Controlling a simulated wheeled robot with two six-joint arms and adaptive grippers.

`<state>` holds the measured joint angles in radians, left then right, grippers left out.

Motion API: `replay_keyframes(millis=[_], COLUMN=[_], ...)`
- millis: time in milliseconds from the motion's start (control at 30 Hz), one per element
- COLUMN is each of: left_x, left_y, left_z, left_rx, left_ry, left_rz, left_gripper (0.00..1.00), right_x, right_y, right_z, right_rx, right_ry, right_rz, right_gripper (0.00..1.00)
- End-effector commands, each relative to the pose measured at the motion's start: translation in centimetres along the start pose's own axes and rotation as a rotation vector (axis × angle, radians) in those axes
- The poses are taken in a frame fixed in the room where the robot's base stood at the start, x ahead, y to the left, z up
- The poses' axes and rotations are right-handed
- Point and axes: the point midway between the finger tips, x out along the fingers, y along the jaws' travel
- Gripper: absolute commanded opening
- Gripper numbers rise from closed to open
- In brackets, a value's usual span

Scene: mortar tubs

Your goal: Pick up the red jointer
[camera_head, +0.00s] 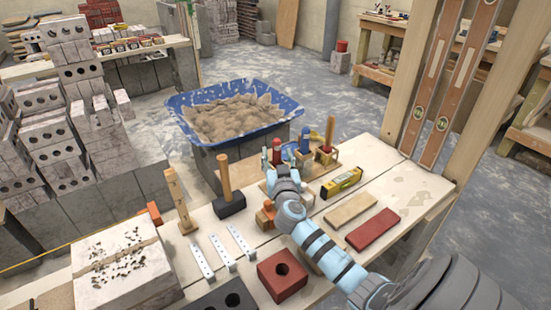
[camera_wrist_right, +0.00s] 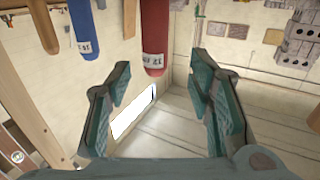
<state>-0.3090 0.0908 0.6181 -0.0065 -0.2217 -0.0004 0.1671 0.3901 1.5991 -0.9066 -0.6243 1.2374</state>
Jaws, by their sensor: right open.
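The red jointer shows in the head view as a red handle (camera_head: 276,151) standing at the left of a row of tools. In the right wrist view its red handle (camera_wrist_right: 154,38) hangs down from the top edge, with a light printed band near its end. My right gripper (camera_head: 272,173) is in front of it in the head view, hiding the lower part. In the wrist view the open right gripper (camera_wrist_right: 161,66) has its fingers on either side of the handle's line, with nothing clearly held. My left gripper is out of view.
A blue-handled tool (camera_head: 304,143) and a wooden-handled tool (camera_head: 329,133) stand close to the right. A mallet (camera_head: 229,197), a yellow level (camera_head: 342,183) and a red brick (camera_head: 282,275) lie on the bench. A blue tub (camera_head: 235,113) of mortar stands behind.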

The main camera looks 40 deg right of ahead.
Motion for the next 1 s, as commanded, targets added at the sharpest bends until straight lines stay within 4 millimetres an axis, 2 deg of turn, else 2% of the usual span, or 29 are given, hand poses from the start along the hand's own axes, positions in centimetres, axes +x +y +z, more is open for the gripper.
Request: replay_keyframes(millis=[300, 400, 567, 867, 1000], left_x=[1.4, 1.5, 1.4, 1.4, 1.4], left_y=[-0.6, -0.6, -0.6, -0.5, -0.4], left_z=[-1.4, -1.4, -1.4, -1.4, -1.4], left_rx=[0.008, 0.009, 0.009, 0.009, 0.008], left_ry=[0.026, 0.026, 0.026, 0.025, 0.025], left_rz=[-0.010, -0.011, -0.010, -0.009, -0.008], left_gripper=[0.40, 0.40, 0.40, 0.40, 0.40], right_x=[5.2, 5.9, 5.9, 5.8, 5.8], right_y=[0.6, 0.5, 0.5, 0.5, 0.4], right_z=[0.7, 0.7, 0.6, 0.6, 0.6], right_rx=[0.001, 0.001, 0.001, 0.000, 0.000], right_ry=[0.000, -0.002, -0.002, -0.002, -0.002], right_rz=[-0.002, -0.004, -0.005, -0.005, -0.005], right_gripper=[0.48, 0.48, 0.48, 0.00, 0.00])
